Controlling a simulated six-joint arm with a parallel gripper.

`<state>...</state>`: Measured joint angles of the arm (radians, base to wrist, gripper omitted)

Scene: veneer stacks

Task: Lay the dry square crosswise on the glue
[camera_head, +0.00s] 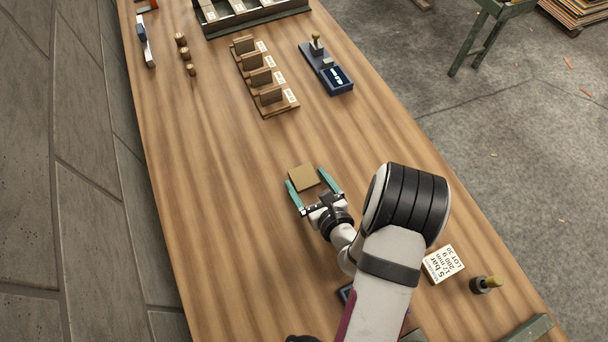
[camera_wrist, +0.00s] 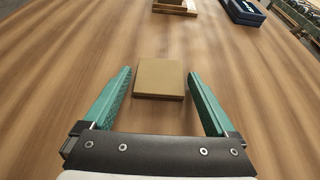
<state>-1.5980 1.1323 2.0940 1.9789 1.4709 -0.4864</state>
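A brown square (camera_head: 304,177) lies flat on the wooden table in front of my gripper. In the wrist view the square (camera_wrist: 160,78) sits between and slightly beyond the fingertips, with a gap on each side. My gripper (camera_head: 315,177) is open, its two teal fingers apart and not touching the square. It also shows in the wrist view (camera_wrist: 159,72), with nothing held. Several brown squares (camera_head: 256,77) stand upright in a wooden rack (camera_head: 284,106). I cannot tell any glue on the square's top.
A dark blue device with a display (camera_head: 337,79) stands right of the rack. A black tray (camera_head: 254,17) is at the far end. Small wooden knobs (camera_head: 186,54) stand at the left. The table between rack and gripper is clear.

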